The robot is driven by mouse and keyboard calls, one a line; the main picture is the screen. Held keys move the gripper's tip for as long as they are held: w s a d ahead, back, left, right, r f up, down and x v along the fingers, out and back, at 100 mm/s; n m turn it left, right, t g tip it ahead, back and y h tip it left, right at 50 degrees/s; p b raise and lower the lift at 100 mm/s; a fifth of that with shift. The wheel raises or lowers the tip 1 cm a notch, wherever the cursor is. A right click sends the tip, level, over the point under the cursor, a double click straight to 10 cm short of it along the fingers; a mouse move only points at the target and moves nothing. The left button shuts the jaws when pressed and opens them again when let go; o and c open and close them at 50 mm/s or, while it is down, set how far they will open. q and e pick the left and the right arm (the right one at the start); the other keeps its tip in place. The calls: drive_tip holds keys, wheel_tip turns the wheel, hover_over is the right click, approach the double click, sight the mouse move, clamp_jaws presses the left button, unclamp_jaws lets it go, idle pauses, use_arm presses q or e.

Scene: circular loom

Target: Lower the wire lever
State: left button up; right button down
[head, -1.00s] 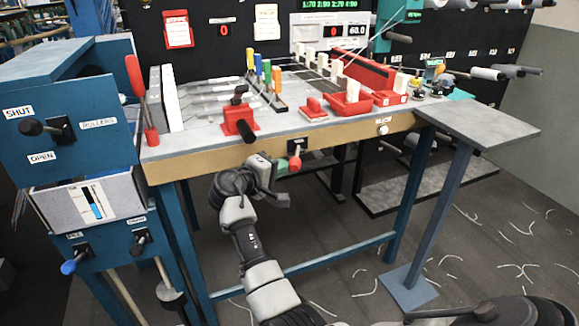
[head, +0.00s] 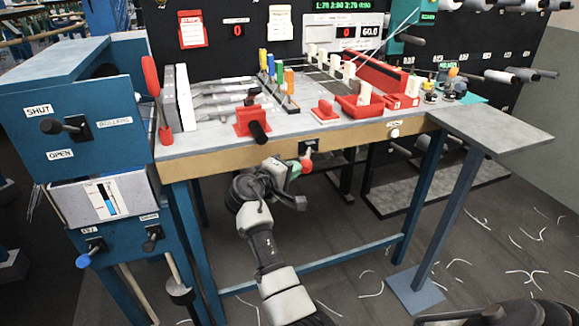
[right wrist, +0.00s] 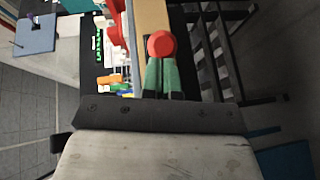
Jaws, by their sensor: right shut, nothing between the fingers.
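A lever with a red ball knob (head: 307,166) hangs from a small black plate (head: 308,146) on the wooden front edge of the workbench; I take it for the wire lever, though I cannot read a label. Its short stem points down. My right gripper (head: 298,168) is below the front edge, just left of the knob, its green fingers shut and empty. In the right wrist view the red knob (right wrist: 161,44) lies at the fingertips (right wrist: 162,62); I cannot tell whether they touch. My left gripper is not in view.
A red block with a black handle (head: 258,132) sits on the bench top (head: 205,141) above my right arm. A blue cabinet (head: 110,90) with levers stands at the left. A grey side shelf (head: 490,130) on a post is at the right. The floor under the bench is mostly open.

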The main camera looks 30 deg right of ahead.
use_arm(q)
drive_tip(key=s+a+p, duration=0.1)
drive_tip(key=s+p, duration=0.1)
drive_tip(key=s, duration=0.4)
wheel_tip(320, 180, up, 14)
drive_tip(key=p, duration=1.4)
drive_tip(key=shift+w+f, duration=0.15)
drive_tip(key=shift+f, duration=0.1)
use_arm(e)
drive_tip(key=s+d+n+t+y, duration=0.5)
drive_tip(key=d+n+t+y, duration=0.4)
drive_tip(key=d+n+t, duration=0.1)
drive_tip(key=shift+s+d, duration=0.35)
drive_tip(key=shift+d, duration=0.25)
drive_tip(key=shift+d, duration=0.1)
